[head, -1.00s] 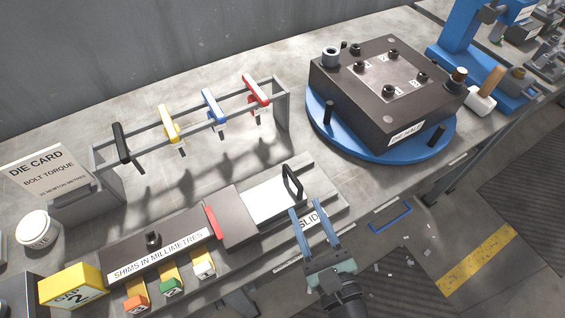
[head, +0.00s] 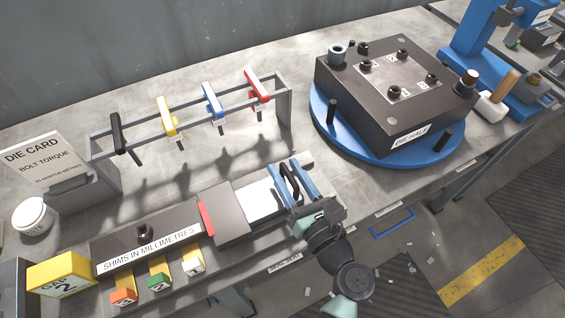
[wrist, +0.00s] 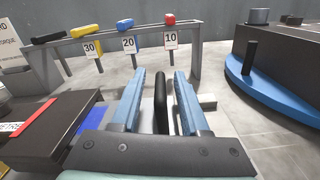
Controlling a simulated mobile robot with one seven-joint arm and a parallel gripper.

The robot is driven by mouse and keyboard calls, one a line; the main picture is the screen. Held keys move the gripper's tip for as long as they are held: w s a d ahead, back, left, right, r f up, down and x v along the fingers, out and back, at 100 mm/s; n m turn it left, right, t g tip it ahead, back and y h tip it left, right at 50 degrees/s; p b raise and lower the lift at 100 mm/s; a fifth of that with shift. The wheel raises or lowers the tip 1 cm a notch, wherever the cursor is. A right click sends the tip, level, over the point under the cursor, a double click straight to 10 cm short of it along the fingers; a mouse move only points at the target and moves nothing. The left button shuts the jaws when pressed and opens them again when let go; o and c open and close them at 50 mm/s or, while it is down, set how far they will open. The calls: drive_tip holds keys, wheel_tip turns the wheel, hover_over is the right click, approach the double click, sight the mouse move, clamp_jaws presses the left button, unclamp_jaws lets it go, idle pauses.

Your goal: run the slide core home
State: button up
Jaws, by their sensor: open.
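In the wrist view the black handle (wrist: 161,103) stands between the two open fingers (wrist: 158,90), with a visible gap at the right finger. Whether the left finger touches it is hard to tell. The slide's label is hidden behind my gripper.
A blue turntable (head: 335,137) with the dark die half (head: 395,105) stands to the right. A rack (head: 283,112) of coloured torque wrenches stands behind the slide. The shim holder (head: 150,250) with coloured shims lies left. Bare bench lies between rack and slide.

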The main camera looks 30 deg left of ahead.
drive_tip(key=shift+x, duration=1.1)
clamp_jaws()
idle(0.7)
